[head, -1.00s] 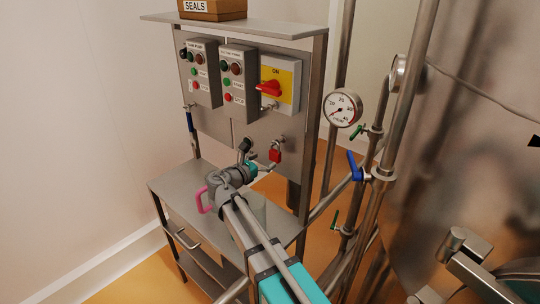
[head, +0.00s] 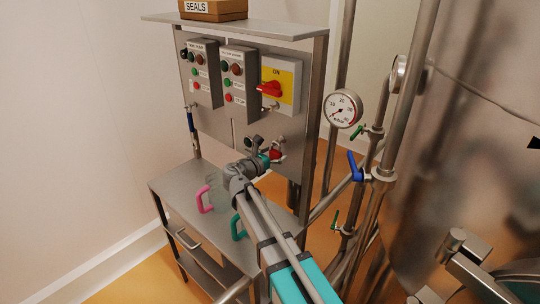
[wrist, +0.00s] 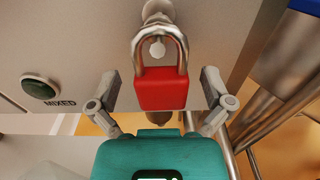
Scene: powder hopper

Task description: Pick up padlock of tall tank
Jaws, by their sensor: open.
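A red padlock (wrist: 162,90) with a steel shackle hangs from a knob on the steel panel in the wrist view. My gripper (wrist: 161,92) is open, with one finger on each side of the padlock's red body and a gap showing on both sides. In the head view the padlock (head: 276,154) is partly hidden behind my gripper (head: 272,156), which is at the lower right of the panel. The tall tank cannot be told for sure; a large steel vessel (head: 470,150) fills the right side.
A control panel (head: 235,123) carries button boxes and a yellow switch (head: 279,83) with a red handle above the padlock. A steel cart top (head: 175,182) below holds a pink-handled jug (head: 204,199) and a teal handle (head: 238,228). Pipes with a gauge (head: 343,108) stand to the right.

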